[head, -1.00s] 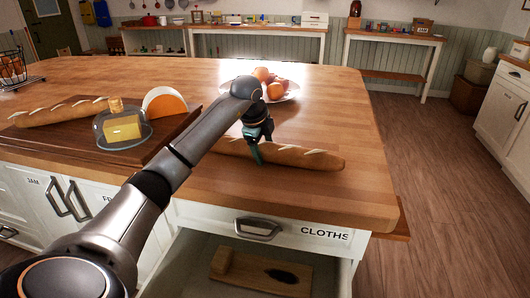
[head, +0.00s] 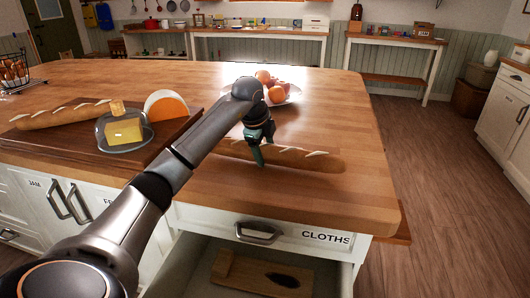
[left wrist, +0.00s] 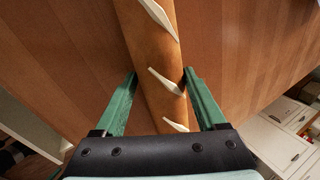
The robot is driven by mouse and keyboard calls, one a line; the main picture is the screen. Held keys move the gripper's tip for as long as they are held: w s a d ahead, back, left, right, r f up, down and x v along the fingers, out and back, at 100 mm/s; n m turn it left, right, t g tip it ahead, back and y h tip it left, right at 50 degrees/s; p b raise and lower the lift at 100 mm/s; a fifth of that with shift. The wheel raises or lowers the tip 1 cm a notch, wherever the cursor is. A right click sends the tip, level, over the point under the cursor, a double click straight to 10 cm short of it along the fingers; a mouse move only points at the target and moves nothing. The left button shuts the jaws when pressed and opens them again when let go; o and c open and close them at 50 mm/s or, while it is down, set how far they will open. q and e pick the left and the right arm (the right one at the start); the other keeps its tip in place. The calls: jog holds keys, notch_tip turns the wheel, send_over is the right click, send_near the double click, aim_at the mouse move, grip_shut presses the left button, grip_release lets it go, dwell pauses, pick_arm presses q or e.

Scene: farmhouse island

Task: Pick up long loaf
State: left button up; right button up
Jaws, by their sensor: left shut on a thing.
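A long loaf (head: 300,157) with pale slashes lies on the wooden island top, near its front right corner. My left gripper (head: 259,155) reaches down over it, with green fingers on both sides of the loaf. In the left wrist view the loaf (left wrist: 155,55) runs between the two fingertips (left wrist: 159,76), and the gripper is shut on it. The loaf still appears to rest on the wood. My arm hides part of its left end. Another long loaf (head: 62,114) lies on the board at the left. My right gripper is not in view.
A white plate of fruit (head: 290,95) stands behind the loaf. A dark board (head: 75,143) at the left bears a glass-covered yellow block (head: 123,131) and an orange cheese wedge (head: 166,107). The open cloths drawer (head: 210,272) juts out below the front edge.

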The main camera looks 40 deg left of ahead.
pick_arm(q)
jog(key=shift+r, duration=0.6)
jog(key=s+d+r, duration=0.3)
jog(key=s+r, duration=0.8)
jog(key=s, duration=0.2)
jog(key=shift+s+d+r, duration=0.2)
jog(key=shift+s, duration=0.1)
jog(key=shift+f, duration=0.1)
